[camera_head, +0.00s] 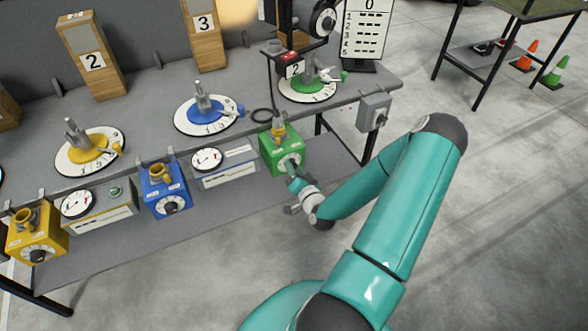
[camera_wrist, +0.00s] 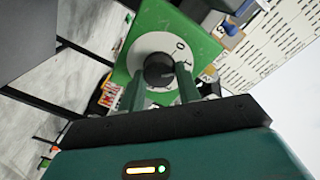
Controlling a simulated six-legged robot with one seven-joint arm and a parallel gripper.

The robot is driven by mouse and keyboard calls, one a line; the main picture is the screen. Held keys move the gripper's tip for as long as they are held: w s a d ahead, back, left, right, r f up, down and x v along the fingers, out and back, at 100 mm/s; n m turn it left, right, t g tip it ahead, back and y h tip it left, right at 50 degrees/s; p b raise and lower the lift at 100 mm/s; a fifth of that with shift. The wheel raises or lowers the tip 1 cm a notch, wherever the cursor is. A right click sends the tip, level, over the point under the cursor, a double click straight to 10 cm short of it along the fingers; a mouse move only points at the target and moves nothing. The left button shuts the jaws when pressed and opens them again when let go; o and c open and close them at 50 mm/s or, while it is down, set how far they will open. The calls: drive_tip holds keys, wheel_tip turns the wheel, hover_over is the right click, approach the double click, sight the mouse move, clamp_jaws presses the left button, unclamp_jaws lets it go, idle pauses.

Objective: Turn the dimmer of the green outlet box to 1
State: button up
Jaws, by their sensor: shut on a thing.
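The green outlet box (camera_head: 270,149) hangs at the front edge of the workbench. A yellow plug or socket piece (camera_head: 278,130) sits on its top. In the wrist view the box (camera_wrist: 150,27) fills the upper middle, turned at an angle. Its black dimmer knob (camera_wrist: 158,69) sits in the centre of a white round dial (camera_wrist: 147,46) with a 0 visible at upper right. My gripper (camera_wrist: 160,80) has one finger on either side of the knob and is shut on it. In the head view my gripper (camera_head: 291,170) is at the box's front, hiding part of the dial. The knob's setting is not clear.
A blue outlet box (camera_head: 152,190) and a yellow outlet box (camera_head: 48,243) hang further left on the bench edge. A meter box (camera_head: 225,170) hangs close left of the green box, and a grey box (camera_head: 374,110) to its right. Open floor lies at right.

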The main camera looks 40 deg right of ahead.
drive_tip(key=shift+s+m, duration=0.1)
drive_tip(key=shift+m, duration=0.4)
drive_tip(key=o, duration=1)
drive_tip(key=shift+c, duration=0.2)
drive_tip(key=v, duration=1.3)
drive_tip(key=shift+s, duration=0.35)
